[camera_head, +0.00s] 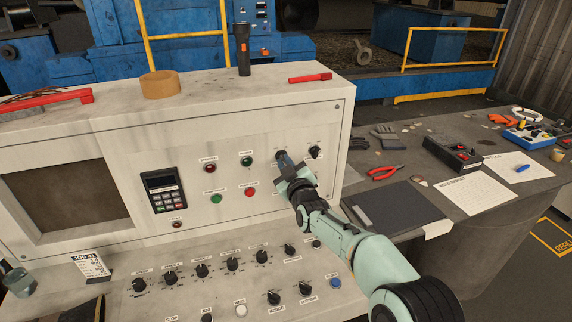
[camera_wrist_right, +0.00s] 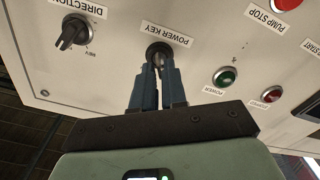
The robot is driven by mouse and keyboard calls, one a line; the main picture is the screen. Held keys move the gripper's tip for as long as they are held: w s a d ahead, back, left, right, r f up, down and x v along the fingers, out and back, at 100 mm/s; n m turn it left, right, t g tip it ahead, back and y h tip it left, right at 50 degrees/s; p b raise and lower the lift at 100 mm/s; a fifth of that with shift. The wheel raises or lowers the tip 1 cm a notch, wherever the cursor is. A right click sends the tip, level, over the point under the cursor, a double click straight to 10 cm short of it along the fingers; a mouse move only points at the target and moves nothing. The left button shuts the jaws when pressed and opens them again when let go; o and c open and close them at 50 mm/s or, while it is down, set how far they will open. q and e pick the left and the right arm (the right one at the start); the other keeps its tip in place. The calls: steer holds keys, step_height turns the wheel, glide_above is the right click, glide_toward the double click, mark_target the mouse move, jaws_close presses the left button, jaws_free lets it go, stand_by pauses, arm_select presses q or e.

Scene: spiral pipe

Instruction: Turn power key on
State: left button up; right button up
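The power key (camera_wrist_right: 158,55) is a dark key switch in the white panel, under the label POWER KEY in the right wrist view. My right gripper (camera_wrist_right: 158,68) has its two blue fingers close together, with the tips on either side of the key. They appear shut on it. In the head view, my right gripper (camera_head: 281,156) reaches the upper right of the control panel (camera_head: 120,143) and hides the key there.
Beside the key are the direction knob (camera_wrist_right: 74,32), a green button (camera_wrist_right: 225,77) and the red pump stop button (camera_wrist_right: 287,3). A flashlight (camera_head: 243,50) and a tape roll (camera_head: 160,85) stand on the console top. Red pliers (camera_head: 384,173) lie on the right-hand table.

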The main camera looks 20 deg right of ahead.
arm_select(q)
steer(key=shift+f, duration=0.2)
arm_select(e)
jaws_close()
arm_select(q)
step_height(320, 180, down, 6)
steer(key=s+b, duration=0.2)
steer(key=b, duration=0.4)
steer(key=shift+s+f, duration=0.15)
arm_select(e)
steer(key=shift+d+m, duration=0.2)
steer(key=shift+m, duration=5.7)
steer(key=shift+o, duration=2.4)
jaws_free()
